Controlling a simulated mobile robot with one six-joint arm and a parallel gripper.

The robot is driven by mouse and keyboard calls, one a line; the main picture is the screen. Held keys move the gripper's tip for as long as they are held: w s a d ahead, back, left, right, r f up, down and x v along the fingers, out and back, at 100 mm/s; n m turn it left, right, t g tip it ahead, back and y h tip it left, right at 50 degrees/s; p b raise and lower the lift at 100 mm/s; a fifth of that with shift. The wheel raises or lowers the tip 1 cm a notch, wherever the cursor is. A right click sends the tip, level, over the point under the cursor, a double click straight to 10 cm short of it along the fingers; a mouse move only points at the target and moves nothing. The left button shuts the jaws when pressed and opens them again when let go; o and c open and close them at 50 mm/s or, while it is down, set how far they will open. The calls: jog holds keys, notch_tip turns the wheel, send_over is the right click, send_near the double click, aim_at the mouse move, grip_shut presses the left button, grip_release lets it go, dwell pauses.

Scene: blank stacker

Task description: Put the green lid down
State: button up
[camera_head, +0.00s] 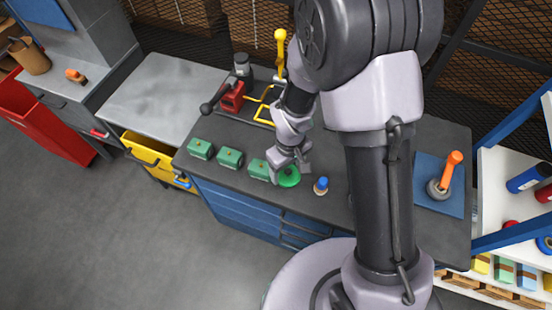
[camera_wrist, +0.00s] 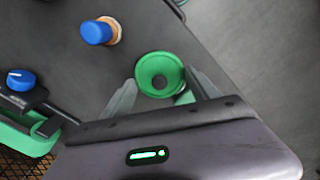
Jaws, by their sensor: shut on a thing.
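The green lid (camera_head: 289,177) is a round, dished piece with a hollow centre. It also shows in the wrist view (camera_wrist: 149,84), between the two grey fingers. My gripper (camera_wrist: 162,79) is shut on it, at the front edge of the dark worktop (camera_head: 335,205). I cannot tell whether the lid touches the worktop. Part of another green shape (camera_wrist: 184,99) shows just behind the lid in the wrist view.
Several green boxes (camera_head: 230,158) stand in a row left of the lid. A blue-topped peg (camera_head: 321,184) stands close on its right. A red lever tool (camera_head: 232,97) and yellow frame (camera_head: 266,105) are behind. An orange-handled tool (camera_head: 451,172) stands on a blue mat (camera_head: 426,168) at the right.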

aim_at(289, 175)
jog(key=f, duration=0.1)
jog(key=f+b, duration=0.2)
jog(key=shift+s+d+f, duration=0.2)
jog(key=shift+s+d, duration=0.05)
jog(key=shift+s, duration=0.15)
jog(key=shift+w+a+r, duration=0.1)
jog(key=o, duration=1.3)
